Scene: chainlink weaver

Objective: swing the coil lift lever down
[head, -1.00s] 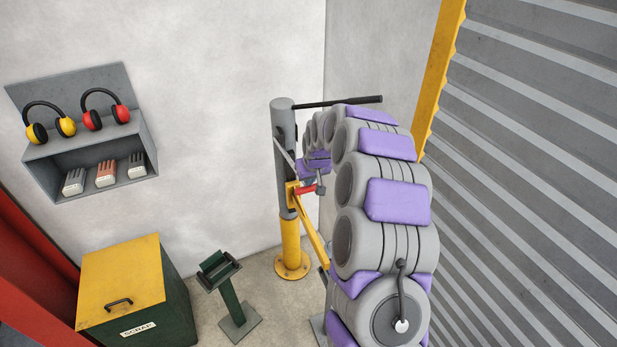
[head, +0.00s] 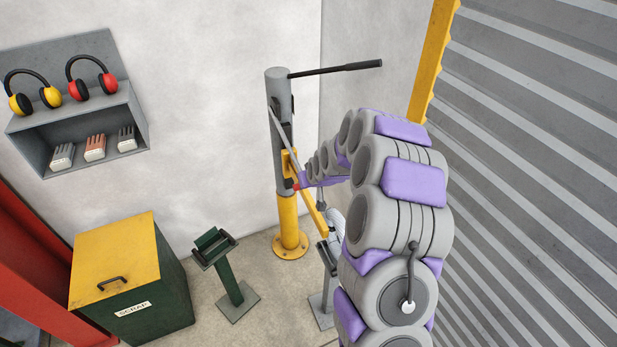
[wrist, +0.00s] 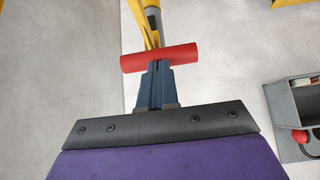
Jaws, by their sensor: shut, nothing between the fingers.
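The lever's red crossbar handle (wrist: 159,57) shows in the wrist view, at the end of a yellow and grey bar (wrist: 148,25) running up the picture. My gripper (wrist: 156,72) has its dark blue fingers shut and empty, with the tips right at the middle of the handle. The handle is not between the fingers; whether they touch it I cannot tell. In the head view, a small red end of the handle (head: 296,187) shows beside the grey and yellow post (head: 289,215). My arm and its purple end piece hide the rest of the handle and the fingers.
A black rod (head: 335,70) sticks out right from the post top. A green stand (head: 228,275) and a yellow-lidded scrap bin (head: 115,265) stand left. A wall shelf (head: 85,125) holds ear defenders and gloves. A corrugated shutter (head: 540,170) closes the right side.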

